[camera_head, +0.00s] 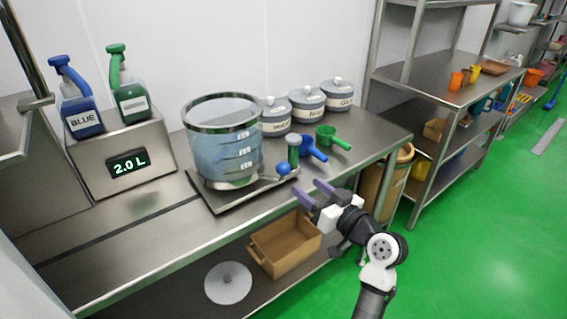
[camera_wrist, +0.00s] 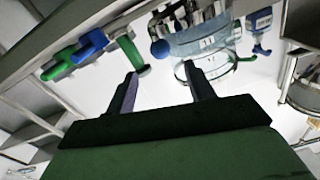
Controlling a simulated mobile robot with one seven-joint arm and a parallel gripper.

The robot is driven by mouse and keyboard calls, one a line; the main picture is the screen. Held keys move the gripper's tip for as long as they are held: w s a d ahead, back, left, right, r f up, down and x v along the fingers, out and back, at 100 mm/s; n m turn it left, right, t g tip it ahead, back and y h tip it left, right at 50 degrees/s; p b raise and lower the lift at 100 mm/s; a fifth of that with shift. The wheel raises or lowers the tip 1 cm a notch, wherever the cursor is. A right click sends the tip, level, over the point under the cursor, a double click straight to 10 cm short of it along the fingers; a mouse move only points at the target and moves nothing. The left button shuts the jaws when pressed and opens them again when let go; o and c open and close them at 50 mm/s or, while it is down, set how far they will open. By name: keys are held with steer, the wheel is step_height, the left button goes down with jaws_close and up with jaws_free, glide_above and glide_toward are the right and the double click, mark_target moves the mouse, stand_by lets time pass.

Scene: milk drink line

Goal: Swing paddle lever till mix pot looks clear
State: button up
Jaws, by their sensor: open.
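The mix pot (camera_head: 226,150) is a clear, marked vessel with a metal rim on the steel bench, holding a bluish, see-through liquid. The paddle lever (camera_head: 283,168) ends in a blue ball at the pot's lower right. In the wrist view the ball (camera_wrist: 160,49) shows beyond my fingers, with the pot (camera_wrist: 205,38) to its right. My gripper (camera_head: 310,190) is open and empty, in front of the bench, to the right of and apart from the ball. In the wrist view my gripper (camera_wrist: 165,88) has its two purple fingers spread.
A scale (camera_head: 127,163) reading 2.0 L bears a BLUE spray bottle (camera_head: 82,112) and a green one (camera_head: 130,97). Lidded tubs (camera_head: 308,112), a blue scoop (camera_head: 312,148) and a green scoop (camera_head: 333,138) lie right of the pot. A brown crate (camera_head: 285,246) sits below.

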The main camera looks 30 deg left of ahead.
mark_target(288, 172)
steer(key=p+x, duration=0.2)
steer(key=x, duration=0.8)
steer(key=shift+a+p, duration=0.35)
steer(key=shift+p, duration=0.05)
jaws_close()
